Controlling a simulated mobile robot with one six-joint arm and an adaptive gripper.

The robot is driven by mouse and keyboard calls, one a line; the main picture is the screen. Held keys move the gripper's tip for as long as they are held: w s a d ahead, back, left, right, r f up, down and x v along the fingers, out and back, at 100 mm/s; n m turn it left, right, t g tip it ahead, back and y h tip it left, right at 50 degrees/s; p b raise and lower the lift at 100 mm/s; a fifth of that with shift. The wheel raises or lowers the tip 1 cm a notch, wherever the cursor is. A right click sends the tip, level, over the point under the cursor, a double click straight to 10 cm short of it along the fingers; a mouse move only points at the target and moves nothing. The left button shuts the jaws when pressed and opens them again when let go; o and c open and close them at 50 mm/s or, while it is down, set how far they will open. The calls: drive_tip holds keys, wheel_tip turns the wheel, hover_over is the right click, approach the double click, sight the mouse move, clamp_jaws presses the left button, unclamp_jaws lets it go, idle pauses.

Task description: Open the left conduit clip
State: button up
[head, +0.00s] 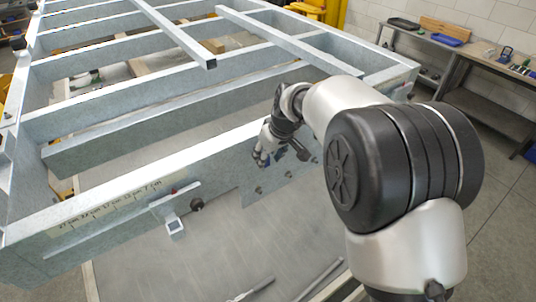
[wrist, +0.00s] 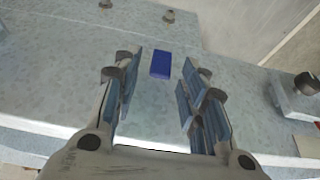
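My gripper (head: 264,160) is at the near side beam of the trailer frame (head: 110,190) in the head view. In the wrist view my gripper (wrist: 160,90) is open, its two pairs of bluish finger pads apart. A small blue block (wrist: 160,64) shows between the fingers against the grey metal, with none of them visibly touching it. I cannot tell whether it is the left conduit clip. In the head view, a grey bracket (head: 176,197) with a pale square loop (head: 174,226) hanging below it is on the beam, left of my gripper.
A black knob (head: 197,204) is beside the bracket; a black knob (wrist: 306,84) also shows at the wrist view's right. Bolts (wrist: 168,16) stick out of a plate on the beam. Loose rods (head: 320,279) lie below. A workbench (head: 480,58) stands at back right.

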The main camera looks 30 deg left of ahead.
drive_tip(key=shift+c, duration=0.4)
clamp_jaws()
